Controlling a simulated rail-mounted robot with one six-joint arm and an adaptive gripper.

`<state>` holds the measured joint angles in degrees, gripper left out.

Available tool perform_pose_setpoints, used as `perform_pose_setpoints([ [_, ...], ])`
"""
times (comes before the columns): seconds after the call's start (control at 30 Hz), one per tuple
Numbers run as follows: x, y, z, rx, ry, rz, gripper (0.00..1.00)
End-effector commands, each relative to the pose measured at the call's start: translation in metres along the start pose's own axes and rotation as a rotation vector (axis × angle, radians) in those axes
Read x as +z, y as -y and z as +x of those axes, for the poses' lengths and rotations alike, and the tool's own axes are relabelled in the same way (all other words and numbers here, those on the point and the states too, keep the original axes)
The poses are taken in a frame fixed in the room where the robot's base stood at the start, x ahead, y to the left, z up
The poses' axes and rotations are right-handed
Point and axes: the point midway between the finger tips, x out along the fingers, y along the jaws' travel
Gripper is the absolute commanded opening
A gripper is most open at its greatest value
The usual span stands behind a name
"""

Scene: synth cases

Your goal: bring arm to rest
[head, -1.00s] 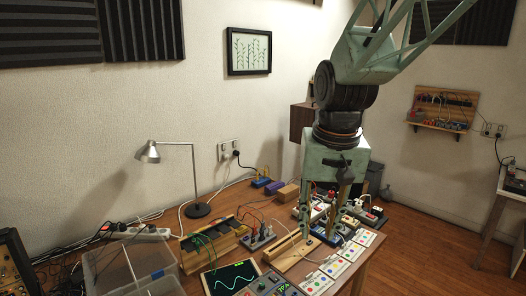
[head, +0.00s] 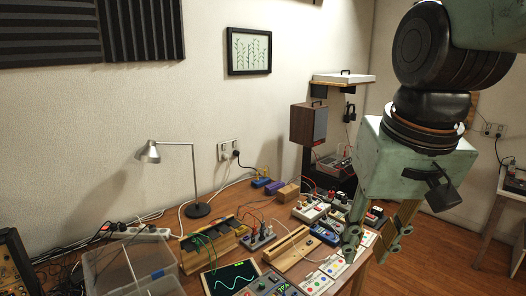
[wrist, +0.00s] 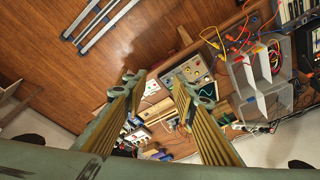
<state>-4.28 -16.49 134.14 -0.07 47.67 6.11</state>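My gripper (head: 370,248) hangs from my green arm at the right of the head view, over the right end of the wooden bench. Its two fingers, with tan ribbed pads, point down and stand apart. In the wrist view my gripper (wrist: 158,84) shows a clear gap between the fingertips, with nothing held. Bench devices show below through the gap.
The wooden bench (head: 215,180) carries small modules, a wooden rail block (head: 290,250), a scope screen (head: 232,279), a clear bin (head: 135,270) and a desk lamp (head: 150,152). Open floor (wrist: 60,75) shows in the wrist view.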

Motion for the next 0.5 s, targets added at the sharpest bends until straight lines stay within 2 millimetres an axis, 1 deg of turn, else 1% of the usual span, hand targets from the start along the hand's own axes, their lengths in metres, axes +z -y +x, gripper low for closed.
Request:
perform_pose_setpoints([
  [0.03,0.008,-0.003,-0.004,0.0,-0.007,0.0,0.26],
  [0.13,0.021,-0.007,-0.011,0.002,-0.017,-0.004,0.26],
  [0.5,0.072,-0.02,-0.029,0.008,-0.051,-0.018,0.26],
])
